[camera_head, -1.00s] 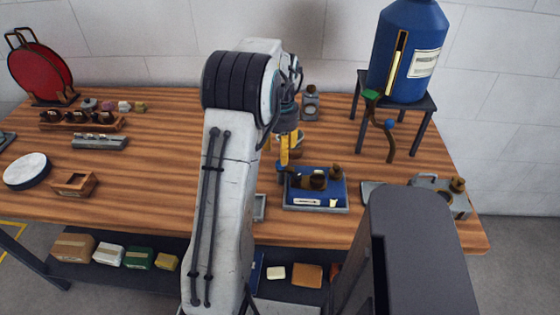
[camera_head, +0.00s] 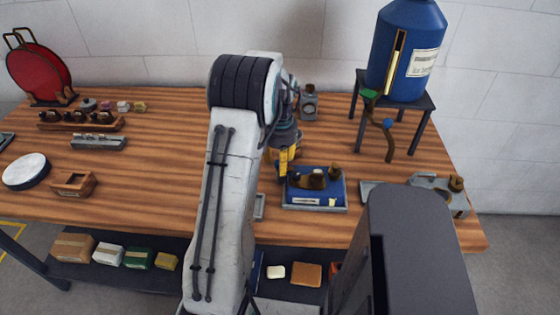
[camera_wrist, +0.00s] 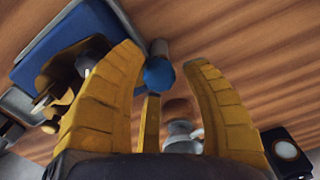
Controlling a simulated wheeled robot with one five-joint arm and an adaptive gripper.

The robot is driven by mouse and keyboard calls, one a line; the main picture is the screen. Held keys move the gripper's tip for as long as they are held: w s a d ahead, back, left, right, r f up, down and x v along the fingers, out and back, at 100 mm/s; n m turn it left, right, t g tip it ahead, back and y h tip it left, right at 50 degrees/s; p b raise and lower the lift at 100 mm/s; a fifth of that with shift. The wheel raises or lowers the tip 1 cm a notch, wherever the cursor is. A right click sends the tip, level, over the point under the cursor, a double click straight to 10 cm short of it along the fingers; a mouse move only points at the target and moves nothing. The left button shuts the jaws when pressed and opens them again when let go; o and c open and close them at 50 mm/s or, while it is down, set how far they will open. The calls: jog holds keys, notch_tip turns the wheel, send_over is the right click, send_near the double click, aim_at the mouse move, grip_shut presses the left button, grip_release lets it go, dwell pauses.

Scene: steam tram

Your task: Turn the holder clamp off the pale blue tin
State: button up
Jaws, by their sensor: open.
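My gripper (camera_head: 286,160) is open beside the left back of a blue tray (camera_head: 320,206); in the wrist view, its yellow fingers (camera_wrist: 165,85) are spread. A blue round knob (camera_wrist: 158,75) on a short grey-blue stem shows between the fingertips, by the tray's corner; I cannot tell whether a finger touches it. The knob may belong to the holder clamp. A pale grey rounded thing (camera_wrist: 180,137) lies beyond the middle finger, partly hidden; I cannot tell whether it is the pale blue tin. My arm hides part of this spot in the head view.
Brown parts (camera_head: 312,180) stand on the blue tray. A small grey block (camera_head: 309,106) stands behind. A blue tank (camera_head: 405,60) on a dark stand (camera_head: 422,104), with a hanging curved pipe, is at right. A grey fixture (camera_head: 440,190) is at front right. Wood is clear between tray and stand.

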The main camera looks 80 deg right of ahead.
grip_shut()
jog(key=shift+m, duration=0.3)
dwell(0.3)
jog(key=m, duration=0.3)
jog(key=shift+m+b, duration=0.3)
jog(key=shift+b, duration=0.05)
jog(key=m, duration=0.4)
jog(key=shift+s+m, duration=0.1)
jog(key=shift+m, duration=0.2)
jog(key=m, duration=0.4)
jog(key=shift+a+m+b, duration=0.1)
jog(key=shift+m+b, duration=0.2)
jog(key=shift+b, duration=0.05)
jog(key=shift+m, duration=2.2)
jog(key=shift+a, duration=0.1)
